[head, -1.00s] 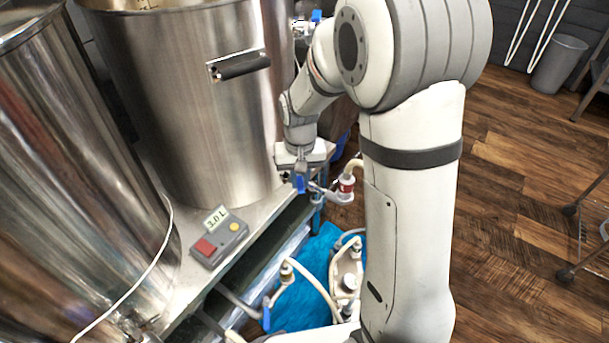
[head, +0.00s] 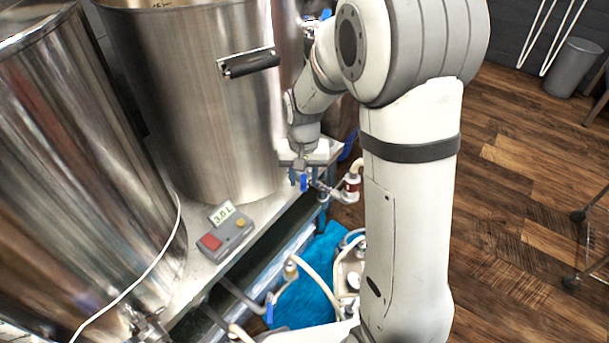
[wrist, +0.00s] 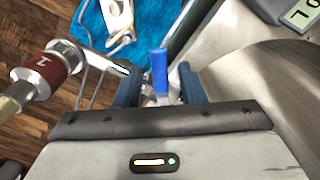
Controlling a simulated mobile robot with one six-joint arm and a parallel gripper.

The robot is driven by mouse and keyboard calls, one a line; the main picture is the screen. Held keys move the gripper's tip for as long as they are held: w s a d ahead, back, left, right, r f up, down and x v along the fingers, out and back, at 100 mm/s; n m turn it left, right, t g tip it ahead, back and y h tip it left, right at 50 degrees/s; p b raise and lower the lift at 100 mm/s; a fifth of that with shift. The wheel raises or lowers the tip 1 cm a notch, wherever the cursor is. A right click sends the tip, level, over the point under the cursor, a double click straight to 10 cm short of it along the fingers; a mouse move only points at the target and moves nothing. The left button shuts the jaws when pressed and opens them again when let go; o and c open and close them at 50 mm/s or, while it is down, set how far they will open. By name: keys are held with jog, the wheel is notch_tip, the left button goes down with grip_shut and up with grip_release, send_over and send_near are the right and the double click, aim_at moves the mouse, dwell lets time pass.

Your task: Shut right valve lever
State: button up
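The right valve's blue lever (head: 304,183) is at the front of the bench, just below my gripper (head: 302,168) in the head view. In the wrist view the blue lever (wrist: 160,72) stands between the two dark blue fingers of my gripper (wrist: 160,88). The fingers are apart, with a gap visible on each side of the lever. The valve's body is mostly hidden behind the gripper. A hose fitting with a red band (head: 352,184) joins the valve's pipe, and it also shows in the wrist view (wrist: 48,70).
Another blue lever (head: 269,311) is lower left, on a second pipe with a hose. A grey box with a 3.0 L display (head: 226,233) sits on the bench between two steel kettles (head: 190,100). A blue cloth (head: 308,290) lies below, near a pump with hoses.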

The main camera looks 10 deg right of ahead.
aim_at(305, 182)
notch_tip(305, 182, up, 8)
jog(key=shift+f+p, duration=0.15)
jog(key=shift+p, duration=0.95)
jog(key=shift+c, duration=0.4)
jog(key=shift+s+d+m, duration=0.1)
jog(key=shift+d+m, duration=0.05)
jog(key=shift+m, duration=0.15)
jog(key=shift+c, duration=0.7)
jog(key=shift+s+d+r+m+y+p, duration=0.1)
jog(key=shift+d+r+m+y+p, duration=0.15)
jog(key=shift+m+p, duration=0.45)
jog(key=shift+c, duration=0.8)
jog(key=d+m+y+p, duration=0.1)
jog(key=m, duration=0.3)
jog(key=d+m+y+p, duration=0.1)
jog(key=d+m+p, duration=0.1)
jog(key=m, duration=0.3)
jog(key=s+d+r+m+y+p, duration=0.1)
jog(key=d+m+p, duration=0.1)
jog(key=m, duration=0.3)
jog(key=shift+s+d+y, duration=0.1)
jog(key=shift+d+y, duration=0.1)
jog(key=shift+y, duration=0.05)
grip_shut()
jog(key=a+f+m+b, duration=0.2)
jog(key=a+f, duration=0.1)
jog(key=f, duration=0.6)
jog(key=shift+w+f+t, duration=0.35)
jog(key=shift+t, duration=0.05)
